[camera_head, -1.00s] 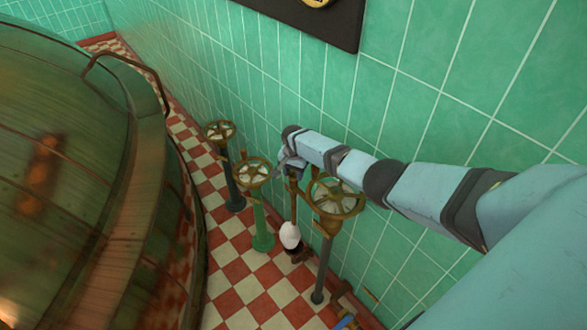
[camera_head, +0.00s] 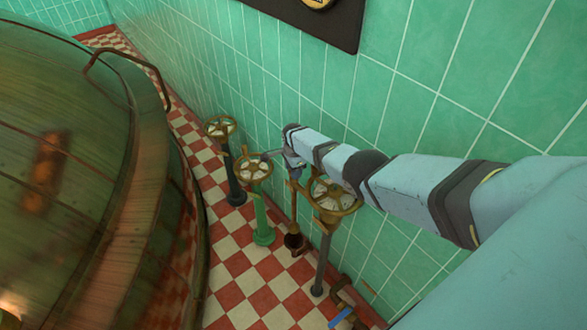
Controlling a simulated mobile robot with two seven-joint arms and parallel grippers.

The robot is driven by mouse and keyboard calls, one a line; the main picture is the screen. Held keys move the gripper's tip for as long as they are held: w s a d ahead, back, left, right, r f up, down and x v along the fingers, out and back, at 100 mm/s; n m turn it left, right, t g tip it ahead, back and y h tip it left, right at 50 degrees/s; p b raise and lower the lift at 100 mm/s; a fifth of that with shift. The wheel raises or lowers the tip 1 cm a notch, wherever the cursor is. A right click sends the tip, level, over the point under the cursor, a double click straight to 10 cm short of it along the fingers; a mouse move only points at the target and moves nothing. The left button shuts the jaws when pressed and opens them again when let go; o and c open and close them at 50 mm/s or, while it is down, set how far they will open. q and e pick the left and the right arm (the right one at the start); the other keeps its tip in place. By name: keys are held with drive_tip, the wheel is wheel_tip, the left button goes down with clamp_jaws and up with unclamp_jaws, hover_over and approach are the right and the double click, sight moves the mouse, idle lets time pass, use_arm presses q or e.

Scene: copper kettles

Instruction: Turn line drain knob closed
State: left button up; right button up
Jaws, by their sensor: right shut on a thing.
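My right gripper (camera_head: 291,160) is at the end of my arm, which comes in from the right along the green tiled wall. It is shut at the top of a thin brown post (camera_head: 294,212), where the knob is mostly hidden by the gripper. A grey part of the gripper points left, close to the rim of the brass handwheel on the green post (camera_head: 253,171); I cannot tell whether they touch. Another brass handwheel (camera_head: 334,196) stands just right of the gripper, partly below my arm. My left gripper is not in view.
A third brass handwheel (camera_head: 220,127) stands further back on a dark post. A large copper kettle (camera_head: 60,170) with a handrail fills the left. A pipe with a blue part (camera_head: 342,318) lies low at the bottom. The checkered floor (camera_head: 245,290) between is clear.

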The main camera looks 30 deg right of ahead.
idle(0.6)
drive_tip(key=o, duration=0.9)
drive_tip(key=shift+o, duration=0.2)
drive_tip(key=shift+r, duration=0.1)
drive_tip(key=shift+r+p, duration=0.3)
wheel_tip(320, 180, up, 5)
drive_tip(key=p, duration=0.2)
drive_tip(key=shift+f+p, duration=0.15)
drive_tip(key=shift+p, duration=0.15)
wheel_tip(320, 180, up, 8)
drive_tip(key=shift+p, duration=0.4)
